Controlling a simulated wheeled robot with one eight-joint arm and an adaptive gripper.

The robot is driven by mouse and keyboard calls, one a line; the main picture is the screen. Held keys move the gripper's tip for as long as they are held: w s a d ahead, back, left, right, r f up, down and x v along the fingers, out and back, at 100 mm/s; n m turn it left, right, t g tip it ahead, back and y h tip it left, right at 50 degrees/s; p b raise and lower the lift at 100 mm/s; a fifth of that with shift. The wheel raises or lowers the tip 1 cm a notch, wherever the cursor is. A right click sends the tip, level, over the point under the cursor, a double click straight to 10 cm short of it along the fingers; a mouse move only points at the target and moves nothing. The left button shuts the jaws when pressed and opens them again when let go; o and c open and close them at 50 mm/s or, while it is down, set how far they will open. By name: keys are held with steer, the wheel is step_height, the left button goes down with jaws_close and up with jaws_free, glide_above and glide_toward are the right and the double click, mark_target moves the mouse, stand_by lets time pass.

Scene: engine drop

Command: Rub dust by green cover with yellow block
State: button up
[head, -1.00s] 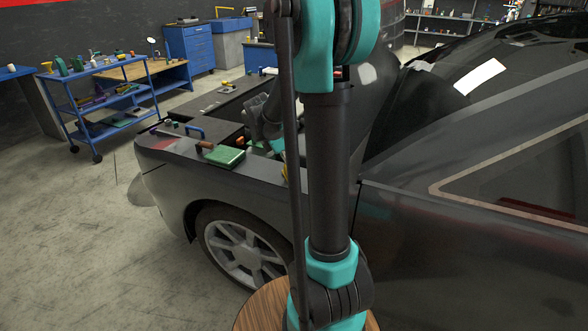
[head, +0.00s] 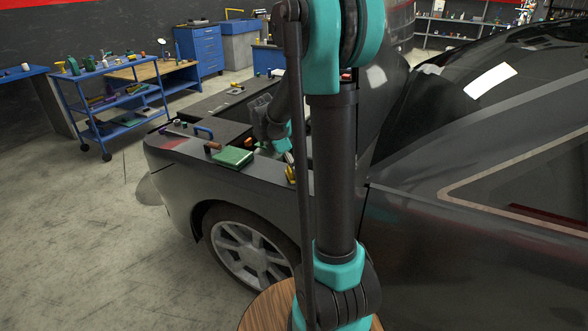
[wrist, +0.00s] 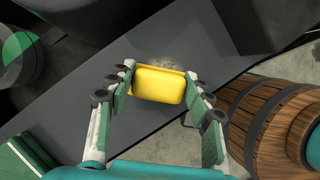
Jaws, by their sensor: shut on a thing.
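A yellow block (wrist: 158,85) is between the fingers of my gripper (wrist: 157,88), which is shut on it, in the wrist view. In the head view the yellow block (head: 290,174) shows small at the car's fender edge, partly hidden by my arm. A pale dusty patch (wrist: 152,62) lies on the dark grey fender just beyond the block's far edge. The block covers part of that area, and I cannot tell whether it touches the surface. A green cover (head: 233,157) lies on the fender left of my gripper (head: 289,157). A green edge shows at lower left in the wrist view.
The dark car's fender (head: 180,153) also carries a brown-handled tool (head: 212,146) and a blue handle (head: 204,131). A wooden barrel (wrist: 265,120) stands beside the fender. A blue cart (head: 110,95) stands farther back left. Open floor lies at left.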

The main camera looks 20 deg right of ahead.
steer(key=shift+f, duration=0.1)
steer(key=shift+d, duration=0.1)
stand_by(0.3)
steer(key=shift+s+d, duration=1.1)
steer(key=shift+s, duration=0.1)
steer(key=shift+a, duration=0.1)
steer(key=shift+s, duration=0.15)
steer(key=shift+a, duration=0.1)
steer(key=shift+w+a, duration=1.15)
steer(key=shift+w, duration=0.05)
